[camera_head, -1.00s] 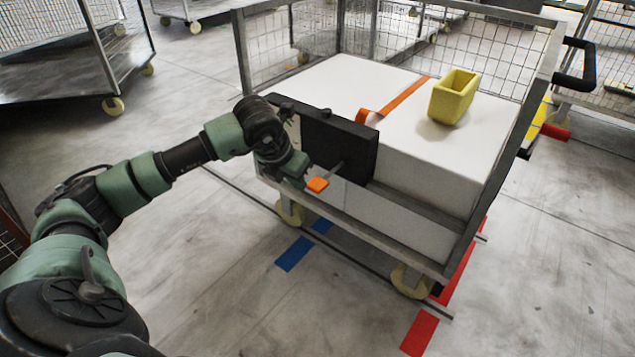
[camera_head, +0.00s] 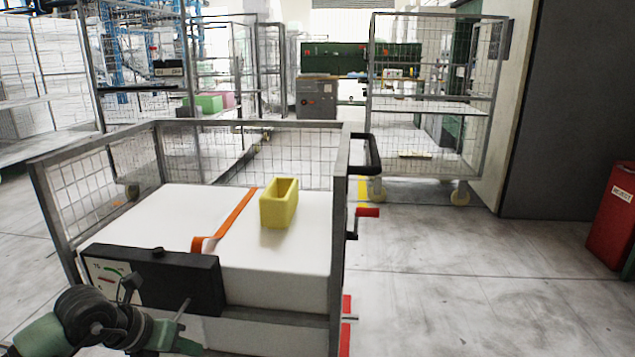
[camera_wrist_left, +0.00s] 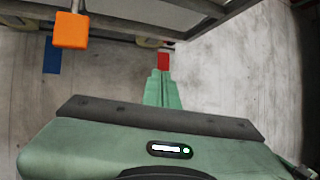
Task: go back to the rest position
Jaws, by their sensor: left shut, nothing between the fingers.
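My left gripper (camera_head: 188,346) is low at the left in the head view, in front of the cart (camera_head: 338,240) and below its black box (camera_head: 165,278). In the left wrist view its green fingers (camera_wrist_left: 162,88) are together with nothing between them, above the floor. My right gripper is not in view. An orange block (camera_wrist_left: 70,30) at the upper left of the wrist view is apart from the fingers. A thin rod (camera_head: 183,309) sticks out by the black box; its end shows no orange in the head view.
The mesh-sided cart holds white foam (camera_head: 275,260), an orange strap (camera_head: 236,215) and a yellow open box (camera_head: 279,204). A red bin (camera_head: 610,215) stands at far right. Another mesh cart (camera_head: 435,110) is behind. Floor (camera_head: 480,290) right of the cart is clear.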

